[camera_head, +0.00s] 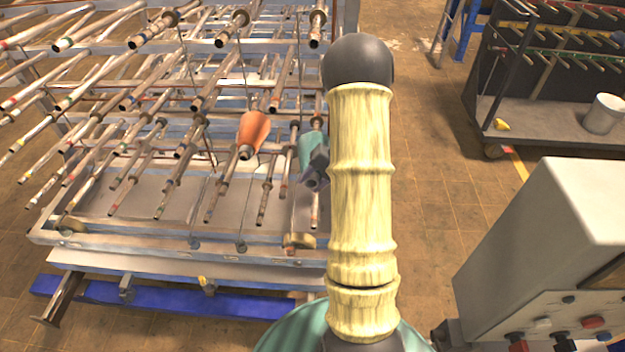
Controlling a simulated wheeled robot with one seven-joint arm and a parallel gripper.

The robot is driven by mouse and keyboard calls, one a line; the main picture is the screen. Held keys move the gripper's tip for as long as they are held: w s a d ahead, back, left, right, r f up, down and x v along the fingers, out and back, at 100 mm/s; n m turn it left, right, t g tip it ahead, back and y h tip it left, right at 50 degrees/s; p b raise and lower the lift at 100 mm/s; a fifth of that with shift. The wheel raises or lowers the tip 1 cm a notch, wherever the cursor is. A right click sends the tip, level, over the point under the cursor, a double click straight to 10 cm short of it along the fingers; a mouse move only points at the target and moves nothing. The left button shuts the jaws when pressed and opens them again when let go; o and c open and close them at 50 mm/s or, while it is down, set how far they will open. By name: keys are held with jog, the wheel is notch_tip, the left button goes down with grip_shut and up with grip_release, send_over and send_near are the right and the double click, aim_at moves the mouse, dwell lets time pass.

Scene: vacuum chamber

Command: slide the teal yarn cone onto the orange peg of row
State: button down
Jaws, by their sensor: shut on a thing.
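The teal yarn cone (309,148) is at the right side of the peg rack, left of my arm and partly hidden by it. A dark grey part that looks like my gripper (315,172) is at the cone's lower end, shut on the cone. My pale yellow arm hides most of the gripper. The rack's pegs (220,188) point toward me, and some have small coloured tips. I cannot tell which peg is the orange one, or whether the teal cone is around a peg.
An orange cone (254,132) sits on a peg left of the teal cone. Bare pegs crowd the rack around both. A grey control box (560,255) stands at the lower right. A dark cart (550,122) with a white bucket (604,114) is at the back right. Floor shows between them.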

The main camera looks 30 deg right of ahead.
jog(key=shift+w+d, duration=0.1)
jog(key=shift+w, duration=0.05)
jog(key=shift+w+d+p, duration=0.3)
jog(key=shift+w+d, duration=0.05)
jog(key=shift+w, duration=0.3)
jog(key=shift+w+d, duration=0.15)
jog(key=shift+d, duration=0.15)
jog(key=shift+w, duration=0.1)
jog(key=shift+w+d+f, duration=0.1)
jog(key=shift+w+d, duration=0.05)
jog(key=shift+w, duration=0.2)
jog(key=c, duration=0.8)
grip_release()
jog(key=shift+s, duration=0.1)
jog(key=shift+c, duration=0.2)
jog(key=shift+d, duration=0.1)
jog(key=b+v, duration=0.6)
jog(key=v, duration=1.1)
